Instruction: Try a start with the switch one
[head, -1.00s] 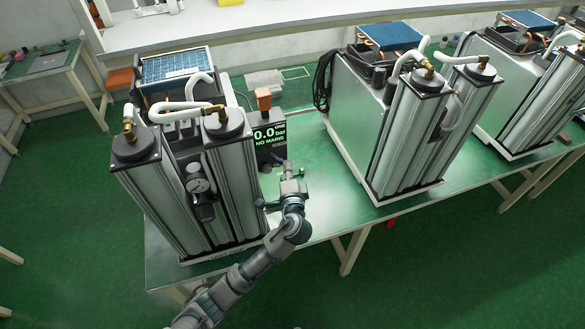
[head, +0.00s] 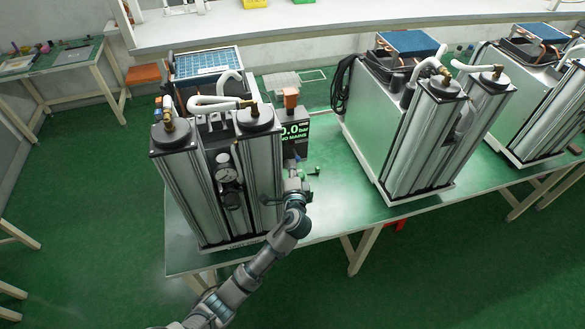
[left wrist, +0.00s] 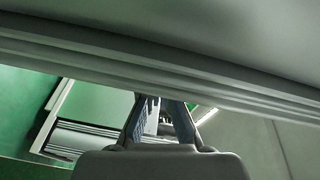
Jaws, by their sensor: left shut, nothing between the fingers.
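The nearest sieve column unit stands on the green bench, with two silver columns (head: 186,195), a round gauge (head: 226,173) and white hoses on top. A dark display box (head: 295,132) behind its right side reads 0.0 bar and NO MAINS; an orange block (head: 290,97) stands above it. I cannot make out a switch. My left gripper (head: 296,168) is beside the unit's right side, in front of the display box, small and partly hard to see. In the left wrist view its fingers (left wrist: 160,104) are together and empty, close under a large grey surface (left wrist: 200,60). My right gripper is out of view.
A second similar unit (head: 372,125) stands to the right on the bench (head: 335,200), and a third (head: 525,110) beyond it. A small green-tipped fitting (head: 315,171) lies right of my gripper. Bare bench lies between the first two units.

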